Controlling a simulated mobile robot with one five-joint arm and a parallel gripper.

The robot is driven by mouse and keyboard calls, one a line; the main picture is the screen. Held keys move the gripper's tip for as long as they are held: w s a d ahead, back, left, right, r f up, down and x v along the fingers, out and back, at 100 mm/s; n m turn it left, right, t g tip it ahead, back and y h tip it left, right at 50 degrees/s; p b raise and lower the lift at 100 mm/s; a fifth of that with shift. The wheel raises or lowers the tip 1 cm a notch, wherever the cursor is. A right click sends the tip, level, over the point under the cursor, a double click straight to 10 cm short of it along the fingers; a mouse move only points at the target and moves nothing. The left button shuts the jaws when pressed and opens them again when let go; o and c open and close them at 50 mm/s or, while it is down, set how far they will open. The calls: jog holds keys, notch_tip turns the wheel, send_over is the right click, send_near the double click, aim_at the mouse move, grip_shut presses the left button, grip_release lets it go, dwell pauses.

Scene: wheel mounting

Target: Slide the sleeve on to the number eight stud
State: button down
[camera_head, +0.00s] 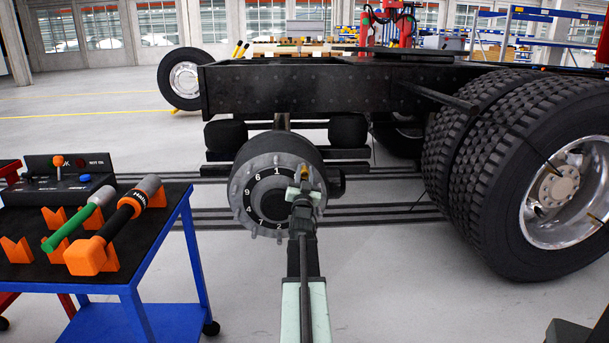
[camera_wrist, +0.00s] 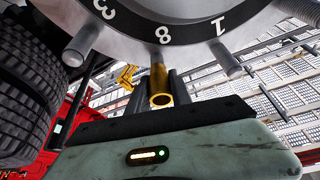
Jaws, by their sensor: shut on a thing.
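The wheel hub (camera_head: 247,190) with its numbered black ring and ring of studs faces me in the head view. In the wrist view the number 8 (camera_wrist: 163,34) on the ring (camera_wrist: 140,22) sits at top centre, between 3 and 1. The brass sleeve (camera_wrist: 159,80) lies just below the 8, its open end toward the camera; it also shows in the head view (camera_head: 304,174). My gripper (camera_head: 303,188) is shut on the sleeve, at the hub's right side.
Bare studs (camera_wrist: 82,45) and (camera_wrist: 226,60) flank the sleeve. Large twin tyres (camera_head: 500,150) stand to the right under the truck frame (camera_head: 330,85). A blue tool cart (camera_head: 165,270) with an orange-headed tool (camera_head: 115,225) stands at left. Floor between cart and hub is clear.

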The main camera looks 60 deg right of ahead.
jog(key=shift+w+d, duration=0.75)
jog(key=shift+d, duration=0.35)
jog(key=c, duration=1.1)
grip_release()
jog(key=b+v, duration=0.3)
jog(key=v, duration=0.4)
jog(key=shift+s+a+f, duration=0.1)
jog(key=shift+a+f, duration=0.05)
jog(key=shift+s+a, duration=0.15)
jog(key=shift+a, duration=0.1)
